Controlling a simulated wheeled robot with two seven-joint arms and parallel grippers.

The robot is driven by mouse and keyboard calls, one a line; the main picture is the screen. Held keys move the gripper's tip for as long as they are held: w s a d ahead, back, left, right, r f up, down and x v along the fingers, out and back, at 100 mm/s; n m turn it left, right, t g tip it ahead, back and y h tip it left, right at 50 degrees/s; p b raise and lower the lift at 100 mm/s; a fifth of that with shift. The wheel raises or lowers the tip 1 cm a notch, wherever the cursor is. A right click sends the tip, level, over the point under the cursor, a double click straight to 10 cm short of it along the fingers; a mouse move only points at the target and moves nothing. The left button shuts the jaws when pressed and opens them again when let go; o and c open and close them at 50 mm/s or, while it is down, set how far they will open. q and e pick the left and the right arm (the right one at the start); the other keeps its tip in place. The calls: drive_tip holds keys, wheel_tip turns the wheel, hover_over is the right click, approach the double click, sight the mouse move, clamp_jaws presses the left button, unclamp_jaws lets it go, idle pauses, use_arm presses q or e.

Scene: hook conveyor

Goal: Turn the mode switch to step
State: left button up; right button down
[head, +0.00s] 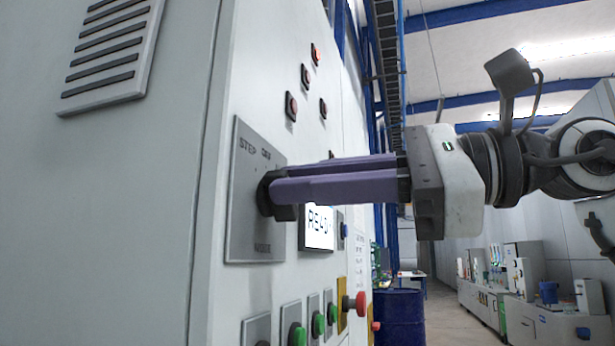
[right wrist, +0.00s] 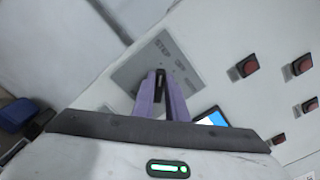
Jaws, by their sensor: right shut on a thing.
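The mode switch (head: 265,195) is a black knob on a grey plate (head: 246,232) fixed to the cabinet front. The plate has the word STEP at its upper left, with more lettering beside it and one word at the bottom. My right gripper (head: 280,190) comes in from the right with long purple fingers, shut on the knob. In the right wrist view the fingers (right wrist: 161,95) reach the same grey plate (right wrist: 148,70), with the dark knob between their tips. The fingers cover much of the knob, so its pointing direction cannot be told. My left gripper is not in view.
A display reading READY (head: 319,228) sits just right of the plate. Below are green buttons (head: 297,336) and a protruding red button (head: 357,303). Several red indicators (head: 291,106) sit above. A vent (head: 112,45) is at upper left. A blue drum (head: 402,318) stands behind.

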drive_tip(key=shift+n, duration=0.3)
drive_tip(key=c, duration=1.8)
unclamp_jaws()
drive_tip(key=shift+o, duration=0.2)
drive_tip(key=shift+d, duration=0.15)
drive_tip(key=b+v, duration=0.1)
drive_tip(key=v, duration=0.9)
drive_tip(key=shift+b, duration=0.4)
drive_tip(key=shift+s, duration=0.1)
